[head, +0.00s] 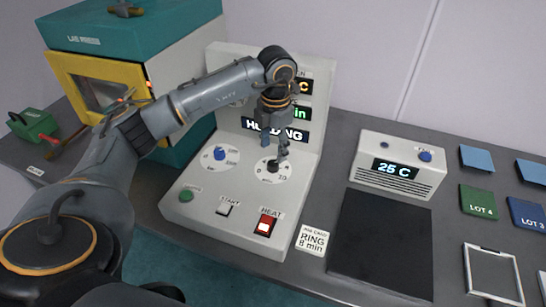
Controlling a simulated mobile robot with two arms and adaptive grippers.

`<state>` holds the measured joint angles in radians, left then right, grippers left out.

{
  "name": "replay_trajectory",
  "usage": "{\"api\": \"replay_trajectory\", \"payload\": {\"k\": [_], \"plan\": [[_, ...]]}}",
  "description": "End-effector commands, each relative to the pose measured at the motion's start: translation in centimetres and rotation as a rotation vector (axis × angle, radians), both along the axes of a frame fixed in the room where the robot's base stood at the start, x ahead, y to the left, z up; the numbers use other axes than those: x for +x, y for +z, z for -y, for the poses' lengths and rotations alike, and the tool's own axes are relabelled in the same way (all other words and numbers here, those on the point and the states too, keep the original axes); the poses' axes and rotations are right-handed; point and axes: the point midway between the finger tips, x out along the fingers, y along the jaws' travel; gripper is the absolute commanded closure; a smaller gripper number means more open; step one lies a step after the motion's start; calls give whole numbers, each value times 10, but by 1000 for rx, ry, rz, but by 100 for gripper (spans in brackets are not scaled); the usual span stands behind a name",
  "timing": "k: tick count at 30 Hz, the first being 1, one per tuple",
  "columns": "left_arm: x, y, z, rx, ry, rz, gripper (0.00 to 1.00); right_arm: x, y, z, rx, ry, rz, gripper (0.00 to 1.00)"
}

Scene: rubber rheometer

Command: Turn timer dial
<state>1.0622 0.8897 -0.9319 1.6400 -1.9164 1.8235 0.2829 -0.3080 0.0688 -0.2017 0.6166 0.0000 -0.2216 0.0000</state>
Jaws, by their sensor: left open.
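The control panel (240,222) is a pale console with a sloping face and an upright display back. A dial with a dark knob (272,166) on a white round scale sits at its right; a blue knob (219,153) on another scale sits to its left. I cannot read which of them is labelled as the timer. My left gripper (273,151) points down just above the dark knob, its fingers apart around or close over it; contact is unclear. My arm hides part of the displays, which show "HOLDING". My right gripper is not in view.
A green button (186,196), START button (224,208) and lit red HEAT switch (265,225) lie in front of the dials. A card reading "RING 8 min" (312,240), a black mat (383,243) and a 25 C unit (400,165) are to the right. The lab press (130,40) stands left.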

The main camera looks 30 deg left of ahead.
Motion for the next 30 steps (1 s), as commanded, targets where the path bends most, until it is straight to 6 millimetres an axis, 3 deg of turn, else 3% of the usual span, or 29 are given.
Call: {"api": "replay_trajectory", "payload": {"k": [9,21,29,30], "plan": [[0,-48,-2,0,0,-2,47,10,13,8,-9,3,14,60],[1,-57,-2,-1,-1,1,47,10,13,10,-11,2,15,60],[1,-56,-2,0,-1,1,98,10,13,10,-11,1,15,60],[1,-56,-2,0,-1,1,100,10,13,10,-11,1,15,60]]}}
